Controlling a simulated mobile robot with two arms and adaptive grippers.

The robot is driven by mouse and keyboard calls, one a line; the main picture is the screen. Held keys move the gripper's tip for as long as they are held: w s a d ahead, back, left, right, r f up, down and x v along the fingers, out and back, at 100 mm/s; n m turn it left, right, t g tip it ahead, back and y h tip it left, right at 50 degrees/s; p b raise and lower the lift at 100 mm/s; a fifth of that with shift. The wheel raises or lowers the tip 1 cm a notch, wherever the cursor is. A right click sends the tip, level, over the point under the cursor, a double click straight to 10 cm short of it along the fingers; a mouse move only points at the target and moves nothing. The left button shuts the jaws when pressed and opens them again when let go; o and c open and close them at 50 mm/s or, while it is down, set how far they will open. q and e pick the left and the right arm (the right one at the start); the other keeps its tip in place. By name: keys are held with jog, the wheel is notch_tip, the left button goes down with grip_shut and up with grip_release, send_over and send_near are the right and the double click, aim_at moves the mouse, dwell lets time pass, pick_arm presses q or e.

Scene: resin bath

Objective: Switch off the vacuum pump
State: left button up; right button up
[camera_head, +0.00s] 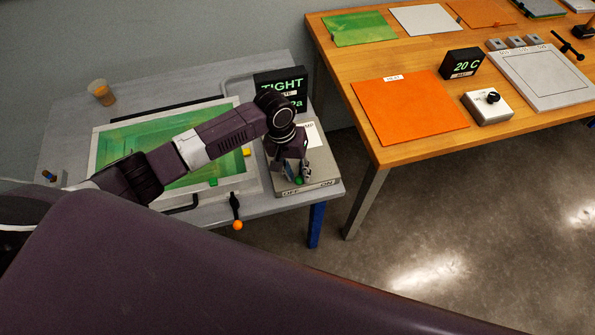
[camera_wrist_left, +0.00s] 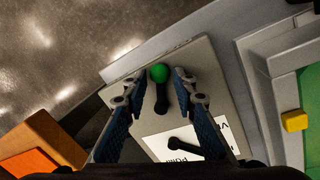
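The vacuum pump is a grey box (camera_head: 325,172) at the right end of the grey table, with OFF and ON marked along its front edge. A green-knobbed black lever (camera_wrist_left: 159,73) stands on it. In the head view the knob (camera_head: 299,180) sits nearer the OFF mark, partly hidden by my gripper. My left gripper (camera_head: 297,172) is over the box. In the left wrist view its two fingers (camera_wrist_left: 160,78) are apart, one on each side of the lever; I cannot tell whether they touch it. My right gripper is out of view.
A black display (camera_head: 281,84) reading "TIGHT" stands behind the box. A framed green panel (camera_head: 112,148) lies left, under my left arm. An orange-knobbed lever (camera_head: 237,224) hangs at the front edge. A wooden table (camera_head: 350,75) stands right, across a gap.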

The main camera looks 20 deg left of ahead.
pick_arm(q)
jog(key=shift+c, duration=0.4)
grip_shut()
jog(key=shift+a+r+m+p, duration=0.15)
jog(key=shift+m+p, duration=0.25)
jog(key=shift+p, duration=0.35)
jog(key=shift+a+m+p, duration=0.2)
jog(key=shift+m+p, duration=0.1)
jog(key=shift+m, duration=0.2)
jog(key=shift+f, duration=0.2)
jog(key=shift+o, duration=0.4)
grip_release()
notch_tip(320, 180, up, 12)
jog(key=a, duration=0.2)
jog(key=shift+a, duration=0.2)
